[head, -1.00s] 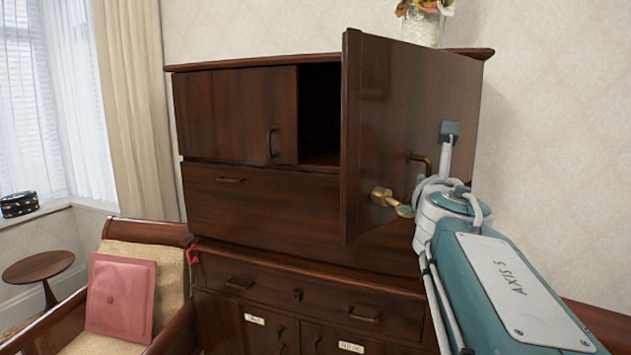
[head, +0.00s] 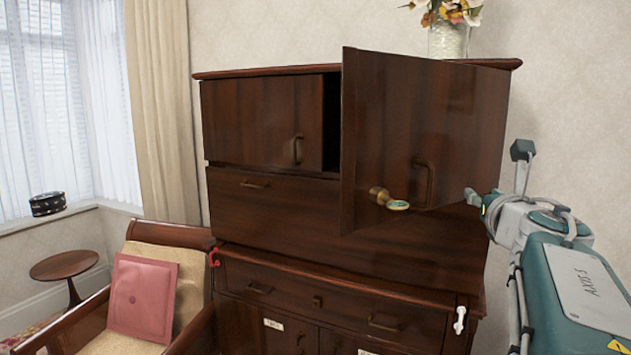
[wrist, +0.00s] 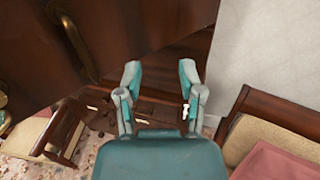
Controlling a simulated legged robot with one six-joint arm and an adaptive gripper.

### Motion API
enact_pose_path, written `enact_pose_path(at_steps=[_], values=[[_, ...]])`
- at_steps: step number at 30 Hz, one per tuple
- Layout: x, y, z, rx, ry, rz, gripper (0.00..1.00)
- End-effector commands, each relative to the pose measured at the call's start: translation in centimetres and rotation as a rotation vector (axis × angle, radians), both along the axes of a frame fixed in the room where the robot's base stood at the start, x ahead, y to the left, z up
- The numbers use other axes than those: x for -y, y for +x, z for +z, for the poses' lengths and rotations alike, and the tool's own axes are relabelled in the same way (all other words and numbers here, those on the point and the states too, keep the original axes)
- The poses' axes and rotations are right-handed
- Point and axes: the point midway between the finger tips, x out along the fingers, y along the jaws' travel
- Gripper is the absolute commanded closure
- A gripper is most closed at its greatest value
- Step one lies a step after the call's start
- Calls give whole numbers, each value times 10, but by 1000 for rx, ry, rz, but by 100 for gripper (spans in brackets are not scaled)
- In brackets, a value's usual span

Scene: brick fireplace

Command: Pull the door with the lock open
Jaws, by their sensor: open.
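The door with the lock (head: 440,115) is a dark wood panel at the upper right of the cabinet, and it stands swung outward. It has a brass lock (head: 379,195) with a pale round tag (head: 398,205) and a curved brass handle (head: 424,183). A dark opening (head: 331,122) shows left of the door. In the wrist view, part of the door (wrist: 140,20) with its handle (wrist: 75,45) fills the upper left. My gripper (head: 472,198) is right of the handle, apart from it. In the wrist view it is open and empty (wrist: 160,82).
A closed cabinet door (head: 250,120) is left of the opening, with drawers below. A flower vase (head: 448,40) stands on top. An armchair with a pink cushion (head: 142,297) and a round side table (head: 64,265) are at the left. Bare wall (head: 580,100) is at the right.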

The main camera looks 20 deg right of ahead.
Motion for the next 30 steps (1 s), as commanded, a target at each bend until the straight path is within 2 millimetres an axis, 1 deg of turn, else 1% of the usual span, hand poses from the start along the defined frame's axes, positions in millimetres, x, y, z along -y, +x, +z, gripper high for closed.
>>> enact_pose_path(at_steps=[1,2,5,12,15,18,20,23,30], values=[[-1,-5,7,9,-14,52,50],[-2,-6,8,12,-17,87,50],[-7,-11,10,14,-18,206,50],[-26,-34,10,4,-6,463,50],[-34,-41,10,0,0,525,50],[-38,-43,9,-3,3,552,50],[-38,-40,9,-2,4,557,50],[-39,-30,9,-2,4,559,50],[-39,12,9,-2,2,561,50]])
